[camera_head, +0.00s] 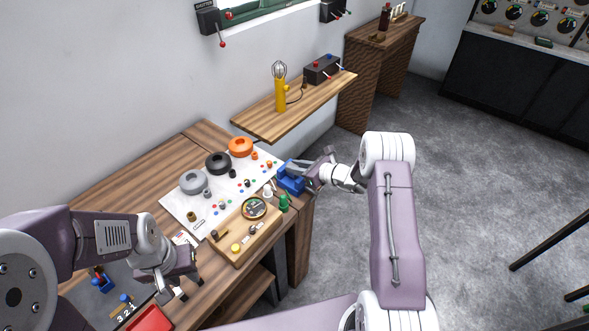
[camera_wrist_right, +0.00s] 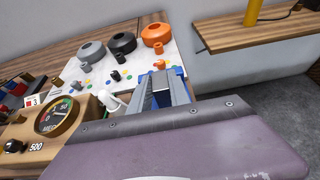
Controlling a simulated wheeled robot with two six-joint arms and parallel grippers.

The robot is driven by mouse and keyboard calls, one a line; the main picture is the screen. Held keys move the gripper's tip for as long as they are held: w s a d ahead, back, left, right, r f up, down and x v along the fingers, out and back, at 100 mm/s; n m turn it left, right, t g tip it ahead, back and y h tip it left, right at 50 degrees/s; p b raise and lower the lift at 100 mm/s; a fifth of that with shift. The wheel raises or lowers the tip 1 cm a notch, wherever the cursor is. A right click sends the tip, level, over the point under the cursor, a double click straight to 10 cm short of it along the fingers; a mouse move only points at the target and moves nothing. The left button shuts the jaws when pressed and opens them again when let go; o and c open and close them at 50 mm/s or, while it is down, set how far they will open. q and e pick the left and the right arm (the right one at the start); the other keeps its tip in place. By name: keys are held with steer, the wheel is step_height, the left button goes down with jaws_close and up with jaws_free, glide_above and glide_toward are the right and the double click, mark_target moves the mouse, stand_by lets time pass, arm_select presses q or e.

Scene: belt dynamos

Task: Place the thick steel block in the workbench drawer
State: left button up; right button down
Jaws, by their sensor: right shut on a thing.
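My right gripper (camera_head: 308,181) is at the right end of the wooden workbench (camera_head: 120,193), shut on a blue and grey piece (camera_head: 290,178). In the right wrist view the gripper's fingers (camera_wrist_right: 163,92) close around this piece, with blue showing on both sides. I cannot tell for sure whether the piece is the thick steel block. My left gripper (camera_head: 174,293) hangs over the bench's front left, its fingers apart and empty. I cannot make out an open drawer; the bench's front is partly hidden by my arms.
A white sheet (camera_head: 176,204) carries grey (camera_head: 193,182), black (camera_head: 218,163) and orange (camera_head: 240,147) ring-shaped parts. A wooden meter box (camera_head: 236,249) stands in front of it. A wall shelf (camera_head: 262,125) holds a yellow lamp (camera_head: 281,96). Open floor (camera_head: 470,190) lies to the right.

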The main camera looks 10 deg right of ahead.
step_height(320, 180, up, 9)
steer(key=p, duration=0.4)
steer(key=shift+a+r, duration=0.1)
steer(key=shift+r, duration=0.05)
